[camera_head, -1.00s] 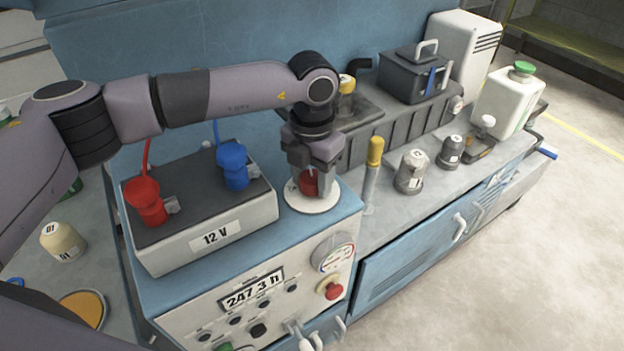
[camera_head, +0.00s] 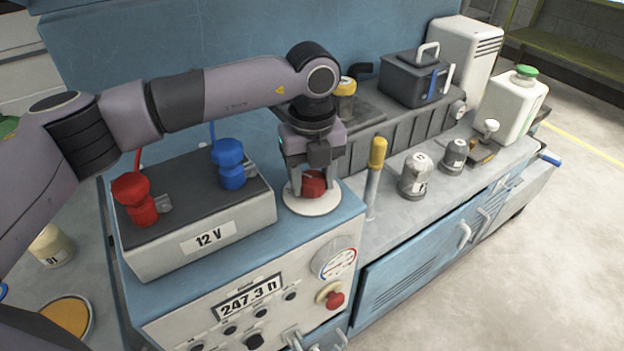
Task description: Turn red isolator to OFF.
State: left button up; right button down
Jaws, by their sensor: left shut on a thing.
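The red isolator (camera_head: 313,184) is a red knob on a round white plate (camera_head: 312,205), on top of the blue cabinet beside the 12 V battery. My left gripper (camera_head: 312,190) points down over it and is shut on the red knob, with one finger on each side. The fingers hide part of the knob, and the markings on the plate are too small to read. My right gripper is not in view.
The 12 V battery (camera_head: 207,238), with red (camera_head: 137,200) and blue (camera_head: 230,165) terminal clamps, stands left of the isolator. A yellow-topped stick (camera_head: 376,165) stands close on the right. A gauge (camera_head: 335,258) and red button (camera_head: 334,299) are on the front panel.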

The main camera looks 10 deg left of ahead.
aim_at(312, 177)
pick_arm(q)
jog(key=shift+n, duration=1)
jog(key=shift+r+n, duration=0.1)
jog(key=shift+n, duration=0.4)
jog(key=shift+b, duration=0.3)
jog(key=o, duration=1)
jog(key=shift+o, duration=0.2)
notch_tip(312, 177, up, 6)
jog(key=shift+r, duration=0.6)
